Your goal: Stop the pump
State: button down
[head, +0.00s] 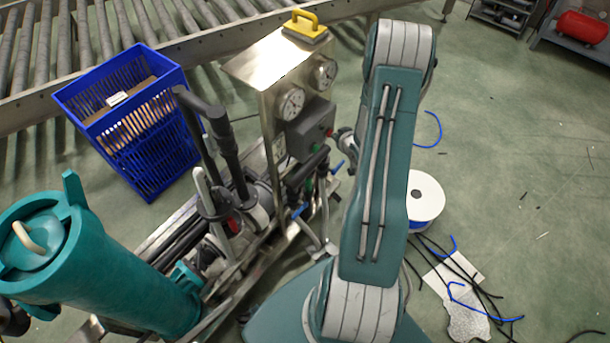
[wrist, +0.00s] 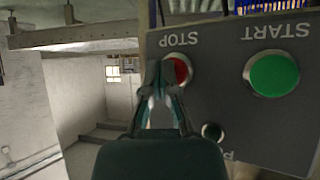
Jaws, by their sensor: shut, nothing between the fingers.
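The pump's grey control box (head: 309,132) is fixed to the side of the steel panel. In the wrist view its face (wrist: 240,105) shows upside-down STOP and START labels. The red STOP button (wrist: 179,72) is partly covered by my gripper (wrist: 161,72), whose shut, empty fingertips lie over its left part. I cannot tell whether they touch it. The green START button (wrist: 274,74) is to the right, clear of the fingers. A small dark round part (wrist: 212,132) sits lower on the face. In the head view, my arm hides most of the gripper.
Two gauges, one here (head: 290,103), and a yellow handle (head: 305,24) are on the steel panel. A blue crate (head: 150,150) stands left, and a teal cylinder (head: 105,270) lower left. A white spool (head: 425,198) and loose cables lie right of my arm. Open floor lies farther right.

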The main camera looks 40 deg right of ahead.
jog(key=shift+s+d, duration=0.1)
jog(key=shift+s, duration=0.3)
jog(key=s+d, duration=0.1)
jog(key=s, duration=0.4)
jog(key=shift+s+d, duration=0.35)
jog(key=shift+s, duration=0.05)
dwell(0.4)
